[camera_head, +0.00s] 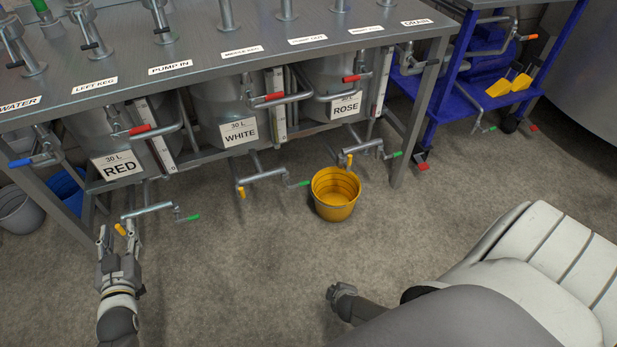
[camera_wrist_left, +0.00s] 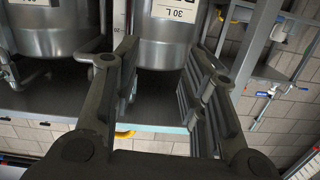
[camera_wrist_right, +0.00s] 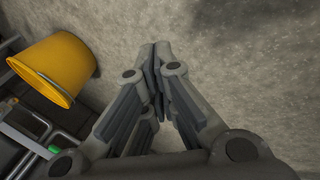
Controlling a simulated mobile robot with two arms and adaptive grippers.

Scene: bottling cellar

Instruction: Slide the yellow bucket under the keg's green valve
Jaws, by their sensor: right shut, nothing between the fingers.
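The yellow bucket (camera_head: 335,208) stands upright on the floor in front of the ROSE keg (camera_head: 330,75). In the head view, the ROSE pipe's green valve (camera_head: 394,154) is right of the bucket, and its yellow handle (camera_head: 350,160) shows at the back rim. The WHITE pipe's green valve (camera_head: 303,183) is just left of the bucket. The RED pipe's green valve (camera_head: 192,217) is farther left. My right gripper (camera_head: 336,291) is shut and empty, in front of and apart from the bucket, which its wrist view shows at upper left (camera_wrist_right: 55,68). My left gripper (camera_head: 119,234) is open and empty by the RED pipe.
The steel bench (camera_head: 230,54) and its legs stand over the kegs. A grey bucket (camera_head: 18,212) and a blue bucket (camera_head: 66,187) are at the left. A blue rack (camera_head: 450,75) stands at the right. The floor in front of the yellow bucket is clear apart from my arm.

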